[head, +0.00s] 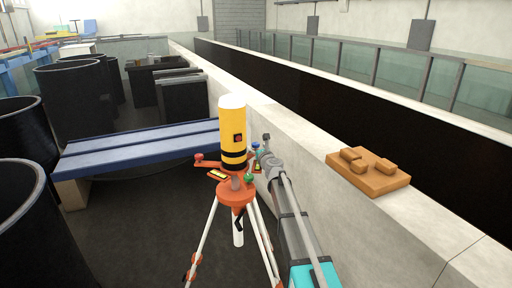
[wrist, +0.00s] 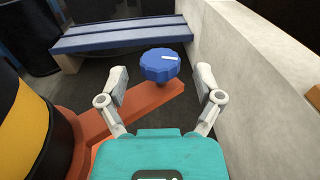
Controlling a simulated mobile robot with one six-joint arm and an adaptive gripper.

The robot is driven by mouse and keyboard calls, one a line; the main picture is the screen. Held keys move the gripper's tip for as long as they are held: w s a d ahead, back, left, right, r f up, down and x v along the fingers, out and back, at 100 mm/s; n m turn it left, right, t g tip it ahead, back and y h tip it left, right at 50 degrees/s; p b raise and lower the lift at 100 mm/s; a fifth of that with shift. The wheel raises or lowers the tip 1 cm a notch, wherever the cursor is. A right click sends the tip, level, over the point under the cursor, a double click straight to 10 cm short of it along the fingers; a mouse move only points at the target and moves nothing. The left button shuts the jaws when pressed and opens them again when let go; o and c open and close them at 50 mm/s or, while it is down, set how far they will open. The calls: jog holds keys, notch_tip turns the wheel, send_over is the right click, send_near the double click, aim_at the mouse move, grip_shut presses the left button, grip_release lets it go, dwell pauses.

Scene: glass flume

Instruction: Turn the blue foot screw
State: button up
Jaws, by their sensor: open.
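The blue foot screw (wrist: 160,64) is a ribbed knob with a white mark on top, at the end of an orange tripod arm (wrist: 150,108) in the wrist view. It also shows small in the head view (head: 256,145). My gripper (wrist: 160,80) is open, one finger to each side of the blue screw, with gaps on both sides. I cannot tell whether the fingertips are level with it. In the head view, my gripper (head: 264,151) partly hides that corner. A yellow and black instrument (head: 233,130) stands upright on the orange tripod head (head: 236,192).
A red foot screw (head: 199,157) and a green one (head: 249,178) sit on the other arms. A pale wall (head: 330,215) runs close on the right, bearing a wooden board with blocks (head: 384,183). A blue bench (head: 135,148) and black tubs (head: 75,100) stand left.

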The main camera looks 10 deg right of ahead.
jog(key=v, duration=1)
jog(key=shift+s, duration=0.1)
